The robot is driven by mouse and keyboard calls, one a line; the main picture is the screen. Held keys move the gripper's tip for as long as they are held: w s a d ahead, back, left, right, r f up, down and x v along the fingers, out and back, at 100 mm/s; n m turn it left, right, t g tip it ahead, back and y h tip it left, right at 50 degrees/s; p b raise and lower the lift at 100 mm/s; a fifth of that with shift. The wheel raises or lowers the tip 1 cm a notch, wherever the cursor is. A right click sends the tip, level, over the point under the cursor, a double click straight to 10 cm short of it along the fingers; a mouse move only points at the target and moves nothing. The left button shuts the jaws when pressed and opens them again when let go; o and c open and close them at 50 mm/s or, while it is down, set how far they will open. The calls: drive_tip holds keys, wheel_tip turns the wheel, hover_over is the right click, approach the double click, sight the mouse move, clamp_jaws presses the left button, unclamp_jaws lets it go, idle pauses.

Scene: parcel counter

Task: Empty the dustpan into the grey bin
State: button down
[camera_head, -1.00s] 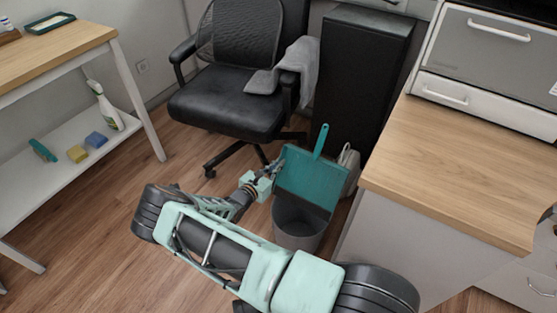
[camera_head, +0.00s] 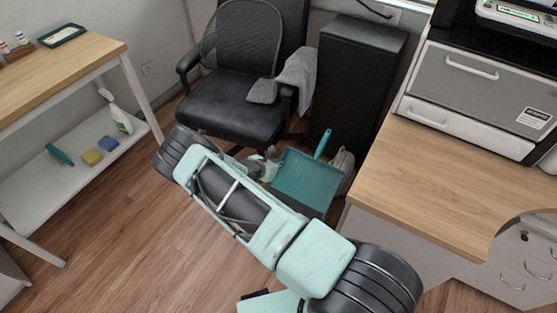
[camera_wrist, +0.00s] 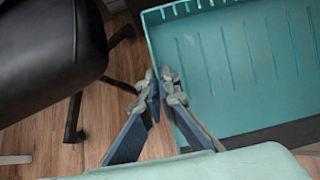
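The teal dustpan (camera_head: 305,183) is tilted, handle up, in front of the black cabinet; it fills the upper right of the wrist view (camera_wrist: 235,70). My gripper (camera_wrist: 165,84) is at the dustpan's left side wall, its fingertips closed together with the wall between them. In the head view my gripper (camera_head: 268,166) is partly hidden by my arm. The grey bin, below the dustpan a second ago, is now mostly or fully hidden behind my arm. I see no debris on the visible part of the pan.
A black office chair (camera_head: 235,105) with a grey cloth (camera_head: 285,80) stands close on the left. The black cabinet (camera_head: 355,90) is behind, a pale bag (camera_head: 343,170) beside the dustpan. A wooden counter (camera_head: 450,180) is on the right. Floor at left is open.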

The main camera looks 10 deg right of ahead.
drive_tip(key=shift+d+r+g+y+p, duration=0.15)
drive_tip(key=shift+r+g+y+p, duration=0.25)
drive_tip(key=shift+r, duration=0.45)
drive_tip(key=shift+r+g+y+p, duration=0.15)
drive_tip(key=shift+g+y+p, duration=0.15)
drive_tip(key=shift+y+p, duration=0.15)
drive_tip(key=shift+r+p, duration=0.2)
drive_tip(key=shift+p, duration=0.1)
drive_tip(key=shift+r+g+y+p, duration=0.25)
drive_tip(key=shift+g+y+p, duration=0.2)
drive_tip(key=shift+p, duration=0.4)
drive_tip(key=shift+r+p, duration=0.4)
drive_tip(key=shift+p, duration=0.35)
drive_tip(key=shift+f+g+y, duration=0.1)
drive_tip(key=shift+g+y, duration=0.2)
drive_tip(key=shift+g, duration=0.05)
drive_tip(key=shift+r+y+p, duration=0.3)
drive_tip(key=shift+p, duration=0.4)
